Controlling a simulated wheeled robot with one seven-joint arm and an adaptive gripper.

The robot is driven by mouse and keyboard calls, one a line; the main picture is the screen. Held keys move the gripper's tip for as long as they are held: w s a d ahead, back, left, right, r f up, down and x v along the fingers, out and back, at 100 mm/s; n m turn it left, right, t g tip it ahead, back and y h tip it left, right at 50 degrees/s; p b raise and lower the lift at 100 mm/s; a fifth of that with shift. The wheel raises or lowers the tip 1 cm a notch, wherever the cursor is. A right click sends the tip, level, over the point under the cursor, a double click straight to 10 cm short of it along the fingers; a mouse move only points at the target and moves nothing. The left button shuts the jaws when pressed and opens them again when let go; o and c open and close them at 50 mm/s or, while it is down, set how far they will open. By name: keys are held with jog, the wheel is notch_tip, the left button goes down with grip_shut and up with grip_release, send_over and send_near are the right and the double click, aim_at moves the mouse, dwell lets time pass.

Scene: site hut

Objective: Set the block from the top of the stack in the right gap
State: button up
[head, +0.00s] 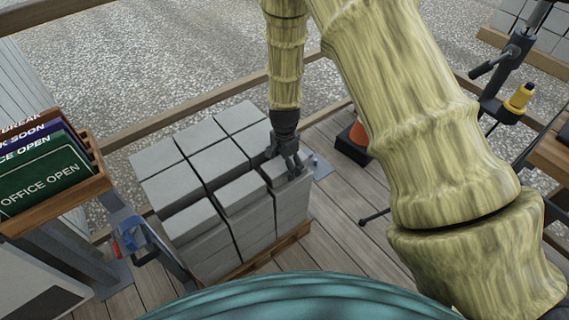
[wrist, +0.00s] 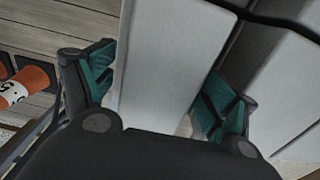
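The stack (head: 207,232) of grey concrete blocks stands on a wooden pallet in the head view. My gripper (head: 284,160) points down at its front right corner. The fingers lie on opposite sides of a grey block (head: 278,173) there. In the wrist view, my gripper (wrist: 160,85) has teal pads against both long sides of this block (wrist: 165,65), and it looks shut on it. The block is level with or close to its neighbours; I cannot tell whether it rests on those below.
An orange-and-white cone (head: 359,137) stands right of the stack and also shows in the wrist view (wrist: 22,88). A sign rack (head: 60,200) stands at the left. Wooden railings (head: 195,105) run behind the stack.

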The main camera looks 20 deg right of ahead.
jog(key=shift+f, duration=0.1)
notch_tip(320, 180, up, 12)
dwell(0.9)
dwell(0.4)
